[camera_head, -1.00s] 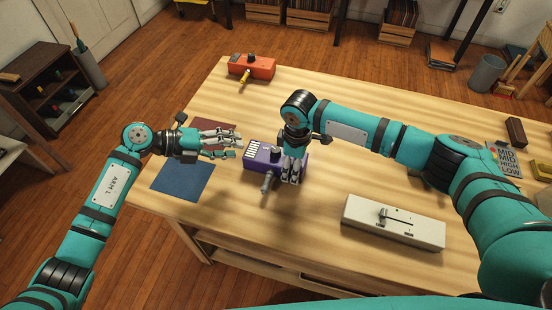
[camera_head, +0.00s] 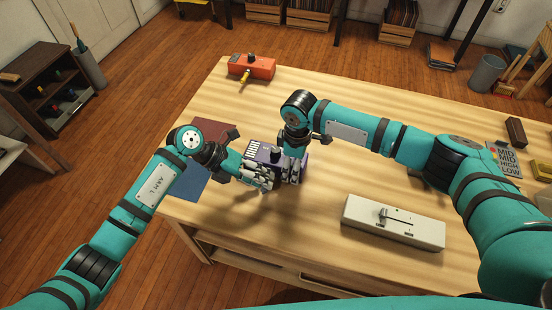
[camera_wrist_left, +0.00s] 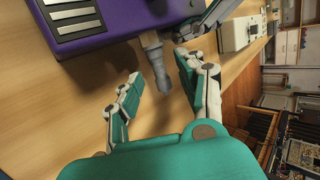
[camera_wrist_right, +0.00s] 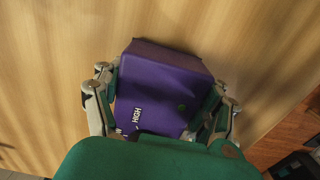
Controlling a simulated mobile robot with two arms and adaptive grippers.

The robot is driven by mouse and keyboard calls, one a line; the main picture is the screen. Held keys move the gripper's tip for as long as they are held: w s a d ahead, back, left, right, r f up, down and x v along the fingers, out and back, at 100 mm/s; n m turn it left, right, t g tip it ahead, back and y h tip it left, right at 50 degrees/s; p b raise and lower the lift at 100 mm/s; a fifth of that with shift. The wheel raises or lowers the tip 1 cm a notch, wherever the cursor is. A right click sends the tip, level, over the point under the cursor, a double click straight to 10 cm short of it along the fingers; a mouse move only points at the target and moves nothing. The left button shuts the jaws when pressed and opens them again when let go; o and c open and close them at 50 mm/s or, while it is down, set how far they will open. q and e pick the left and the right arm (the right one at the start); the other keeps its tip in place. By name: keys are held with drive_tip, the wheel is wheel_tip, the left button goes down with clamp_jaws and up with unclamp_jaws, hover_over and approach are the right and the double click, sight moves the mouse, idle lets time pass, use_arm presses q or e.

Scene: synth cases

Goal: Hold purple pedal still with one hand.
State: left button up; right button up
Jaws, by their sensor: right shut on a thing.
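The purple pedal (camera_head: 264,154) sits on the wooden table, with a striped label and a dark knob on top. My right gripper (camera_head: 291,170) comes down over its right end. In the right wrist view its fingers close on both sides of the purple pedal (camera_wrist_right: 165,85). My left gripper (camera_head: 260,180) is at the pedal's near left side, hiding part of it. In the left wrist view the left fingers (camera_wrist_left: 158,72) are apart, on either side of a grey plug (camera_wrist_left: 154,58) that sticks out of the pedal's side.
An orange pedal (camera_head: 252,67) with a yellow plug stands at the table's far left corner. A white box with a slider (camera_head: 420,229) is at the front right. A blue mat (camera_head: 190,184) and a dark red mat (camera_head: 214,129) lie left of the purple pedal.

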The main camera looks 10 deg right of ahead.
use_arm(q)
drive_tip(key=shift+d+f, duration=0.5)
clamp_jaws()
drive_tip(key=shift+s+a, duration=0.1)
drive_tip(key=shift+s, duration=0.05)
drive_tip(key=shift+s+a+f, duration=0.1)
drive_tip(key=shift+s+a, duration=0.15)
drive_tip(key=shift+s, duration=0.25)
drive_tip(key=shift+s+a, duration=0.25)
drive_tip(key=shift+s, duration=0.4)
drive_tip(key=shift+s+a, duration=0.25)
drive_tip(key=shift+s, duration=0.4)
